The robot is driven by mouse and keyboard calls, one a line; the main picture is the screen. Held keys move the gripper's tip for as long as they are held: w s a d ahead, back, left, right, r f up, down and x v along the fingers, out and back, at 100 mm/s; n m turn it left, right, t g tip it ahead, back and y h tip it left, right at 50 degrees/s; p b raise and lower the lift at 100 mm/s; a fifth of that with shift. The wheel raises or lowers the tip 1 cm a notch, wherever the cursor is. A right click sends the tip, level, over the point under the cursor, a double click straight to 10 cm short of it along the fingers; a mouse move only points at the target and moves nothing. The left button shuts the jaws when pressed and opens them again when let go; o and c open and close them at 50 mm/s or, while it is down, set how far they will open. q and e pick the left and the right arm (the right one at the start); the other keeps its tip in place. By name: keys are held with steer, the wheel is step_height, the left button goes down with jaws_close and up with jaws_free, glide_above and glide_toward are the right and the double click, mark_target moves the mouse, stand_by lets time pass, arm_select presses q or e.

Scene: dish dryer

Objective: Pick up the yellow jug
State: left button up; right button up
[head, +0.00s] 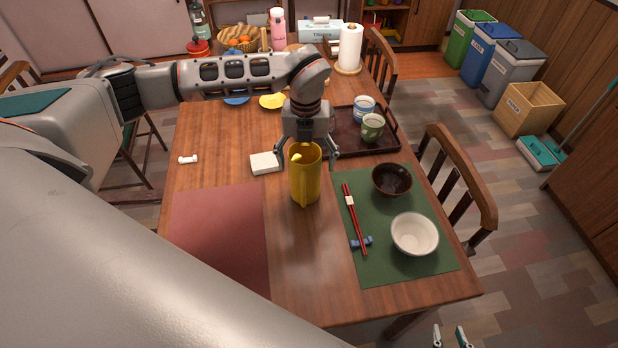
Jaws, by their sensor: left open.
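The yellow jug (306,182) stands upright on the wooden table, with its handle toward me. My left gripper (306,158) is open above the jug and points down. Its two fingers are spread to the left and right of the jug's rim. I cannot tell whether either finger touches the jug. My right gripper (450,336) shows only its fingertips at the bottom edge, apart and empty, off the table's front edge.
A white block (265,163) lies just left of the jug. A dark tray (338,147) with two cups is behind right. A green mat (390,268) with bowls and red chopsticks (355,220) is at right. The red mat (222,235) at left is bare.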

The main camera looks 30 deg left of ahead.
arm_select(q)
steer(key=f, duration=0.5)
steer(key=shift+d, duration=0.3)
steer(key=shift+s, duration=0.1)
steer(key=shift+c, duration=0.3)
steer(key=c, duration=1)
